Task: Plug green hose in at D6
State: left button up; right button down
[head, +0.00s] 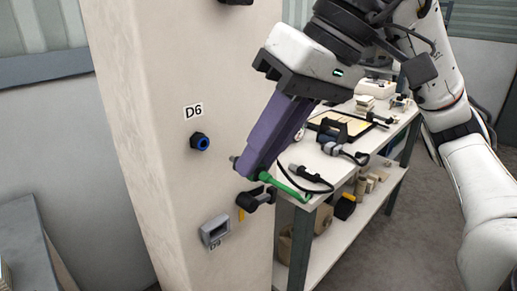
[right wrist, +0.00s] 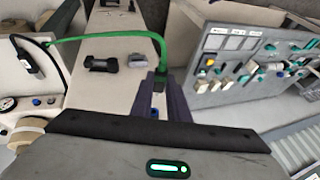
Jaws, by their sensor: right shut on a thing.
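The D6 port (head: 199,142) is a dark fitting with a blue ring on the pale pillar, just below its D6 label (head: 193,110). My right gripper (head: 250,168), with purple fingers, is shut on the green hose (head: 290,184) to the lower right of the port. A short grey tip (head: 234,159) pokes out on the port side of the fingers, apart from the port. The hose runs away to the right behind the fingers. In the right wrist view the green hose (right wrist: 110,36) arches across and down to the fingertips (right wrist: 161,82). My left gripper is not in view.
Below the gripper, a black holder (head: 258,199) and a grey socket (head: 214,230) stick out from the pillar. A workbench (head: 350,158) with tools and a dark cable stands behind to the right. The pillar face around D6 is clear.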

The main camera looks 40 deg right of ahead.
jog(key=shift+w+a, duration=0.1)
jog(key=shift+w, duration=0.75)
jog(key=w+p, duration=0.1)
jog(key=w, duration=0.3)
jog(key=shift+a, duration=0.1)
jog(key=shift+w, duration=0.25)
dwell(0.6)
jog(key=shift+w+a+p, duration=0.1)
jog(key=shift+w+p, duration=0.25)
jog(key=shift+w, duration=0.3)
dwell(1.1)
jog(key=c, duration=1.6)
grip_release()
